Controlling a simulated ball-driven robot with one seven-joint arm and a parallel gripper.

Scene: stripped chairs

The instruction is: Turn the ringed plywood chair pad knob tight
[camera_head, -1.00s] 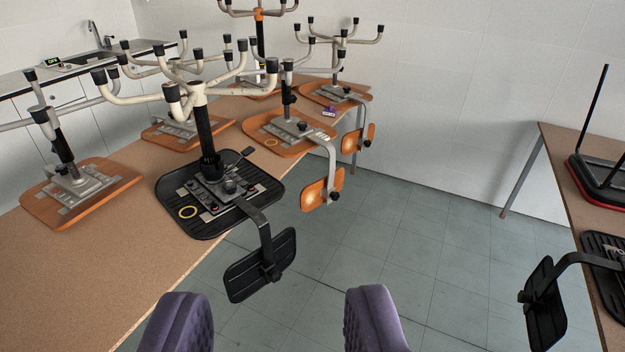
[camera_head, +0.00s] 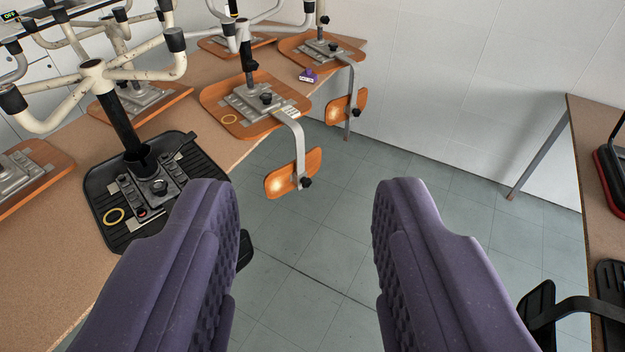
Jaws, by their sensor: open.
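The ringed plywood chair (camera_head: 212,92) lies upside down on the long table, with a pale yellow ring on its orange seat underside. A bent metal bar runs from it over the table edge to its plywood back pad (camera_head: 281,184). A small black pad knob (camera_head: 305,182) sits at the pad's right side. Another black knob (camera_head: 266,98) is on the seat's grey mechanism. My gripper (camera_head: 310,190) is open, with two purple padded fingers wide apart and nothing between them. In the picture the pad knob appears between the fingertips, farther away; no contact shows.
A black chair (camera_head: 100,193) with a yellow ring lies upside down at left, partly behind my left finger. Several other upturned chairs crowd the long table (camera_head: 50,262). A purple-and-white item (camera_head: 308,76) lies near its edge. Another table (camera_head: 590,140) stands right. The floor between is clear.

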